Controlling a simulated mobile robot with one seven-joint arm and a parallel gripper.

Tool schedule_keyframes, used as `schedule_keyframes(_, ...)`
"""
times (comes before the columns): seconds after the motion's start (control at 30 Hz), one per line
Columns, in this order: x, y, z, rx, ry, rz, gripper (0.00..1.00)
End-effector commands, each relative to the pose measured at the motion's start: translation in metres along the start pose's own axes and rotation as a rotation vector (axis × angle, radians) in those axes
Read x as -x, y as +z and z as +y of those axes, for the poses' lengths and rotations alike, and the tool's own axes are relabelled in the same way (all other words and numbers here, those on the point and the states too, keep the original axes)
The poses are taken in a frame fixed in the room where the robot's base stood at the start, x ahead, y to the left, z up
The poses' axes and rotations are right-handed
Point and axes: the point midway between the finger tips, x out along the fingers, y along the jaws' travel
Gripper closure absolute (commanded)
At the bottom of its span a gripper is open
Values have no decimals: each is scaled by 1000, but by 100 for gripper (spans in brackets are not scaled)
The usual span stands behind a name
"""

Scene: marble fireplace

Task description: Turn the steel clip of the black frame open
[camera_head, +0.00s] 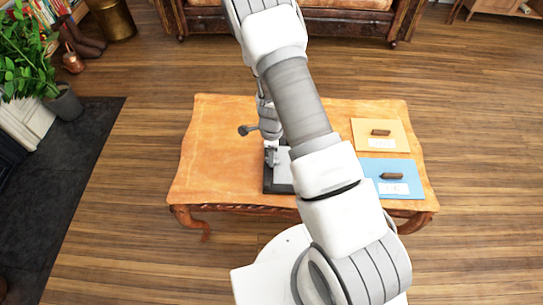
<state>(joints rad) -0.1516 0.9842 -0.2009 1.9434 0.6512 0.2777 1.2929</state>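A black frame (267,187) with a pale grey inner panel (284,180) lies on the wooden table (220,150), near its front edge and left of the coloured sheets. My arm crosses in front and hides much of the frame's right side. My gripper (270,161) points down at the frame's left part, over or at the panel's edge. I cannot tell whether it touches anything. Its fingers are too small to show whether they are open or shut. The steel clip cannot be made out from the gripper and the arm around it.
A yellow sheet (362,127) and a blue sheet (412,188) lie on the table's right side, each with a small dark brown piece and a white label. The table's left part is clear. A sofa stands behind; a potted plant (25,65) is at the left.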

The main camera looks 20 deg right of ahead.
Motion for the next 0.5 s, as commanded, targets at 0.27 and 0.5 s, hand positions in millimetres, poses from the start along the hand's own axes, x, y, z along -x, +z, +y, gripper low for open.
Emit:
schedule_keyframes(0.27,0,0,0,0,0,0,74)
schedule_keyframes(0.5,0,0,0,0,0,0,100)
